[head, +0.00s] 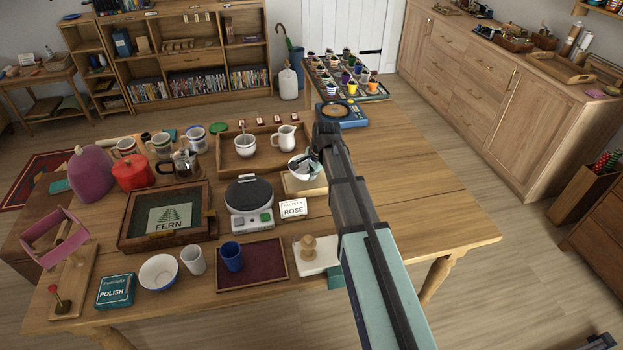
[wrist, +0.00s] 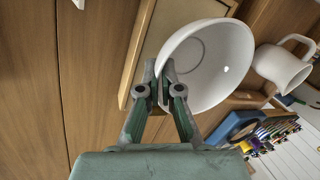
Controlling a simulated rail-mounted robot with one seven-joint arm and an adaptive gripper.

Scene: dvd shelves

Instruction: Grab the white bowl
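A plain white bowl (head: 297,161) is at the right of the long table, at a small wooden board (head: 306,187). It fills the upper middle of the wrist view (wrist: 215,62), its inside facing the camera. My gripper (wrist: 158,80) has its two fingers close together at the bowl's near rim, one on each side of the wall, and looks shut on it. In the head view my gripper (head: 312,160) partly covers the bowl. I cannot tell whether the bowl rests on the board or is just clear of it. A second white bowl (head: 159,272) with a blue rim stands at the front left.
A wooden tray (head: 235,165) with a cup and a white jug (head: 285,138) is just left of the bowl. A blue scale (head: 350,112) stands behind. A ROSE card (head: 293,208) and a round-topped scale (head: 249,195) are nearer. The table's right part is clear.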

